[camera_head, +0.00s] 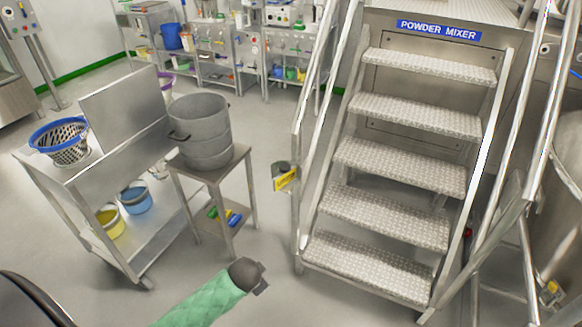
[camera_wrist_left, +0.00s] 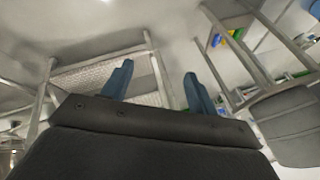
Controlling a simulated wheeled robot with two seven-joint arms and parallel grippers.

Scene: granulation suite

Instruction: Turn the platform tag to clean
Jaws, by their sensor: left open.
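The platform tag (camera_head: 285,178) is a small yellow plate with dark markings, under a grey holder on the left rail post of the powder mixer stairs. Its lettering is too small to read. My left gripper (camera_head: 258,279), at the end of a green-sleeved arm, is below and to the left of the tag, apart from it. In the left wrist view my left gripper (camera_wrist_left: 160,82) shows two blue fingers spread apart with nothing between them. I cannot make out the tag in that view. My right gripper is in neither view.
Metal stairs (camera_head: 400,155) with handrails stand at right. A small stool (camera_head: 213,172) carrying a grey bucket (camera_head: 203,140) stands at left, next to a steel trolley (camera_head: 85,190) with a blue-rimmed basket (camera_head: 62,145). Open floor lies between stool and stairs.

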